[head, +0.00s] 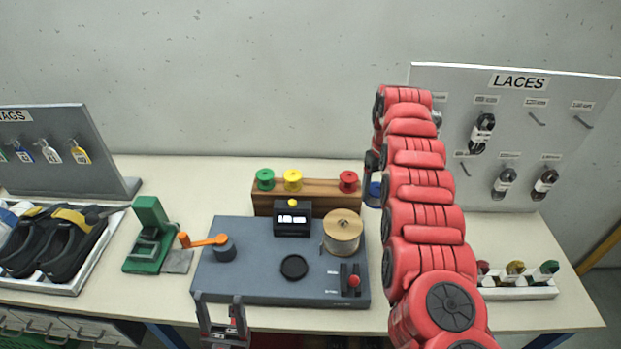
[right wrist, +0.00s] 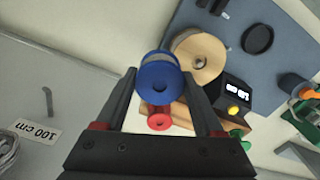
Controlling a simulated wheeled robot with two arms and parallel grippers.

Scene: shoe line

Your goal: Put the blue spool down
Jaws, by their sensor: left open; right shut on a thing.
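The blue spool (right wrist: 162,82) is between the fingers of my right gripper (right wrist: 163,100), which is shut on it. In the head view only a sliver of the blue spool (head: 374,190) shows beside my red right arm, to the right of the wooden spool rack (head: 322,199). The rack holds a green spool (head: 265,178), a yellow spool (head: 292,179) and a red spool (head: 348,180). In the right wrist view the red spool (right wrist: 159,118) appears just past the blue one. My left gripper (head: 222,325) is open and empty at the table's front edge.
A grey machine (head: 255,290) with an orange crank (head: 205,240) and a tan cord spool (head: 342,232) stands before the rack. A green press (head: 150,238) and shoe tray (head: 75,280) are left. The LACES board (head: 450,90) and a small white holder (head: 520,291) are right.

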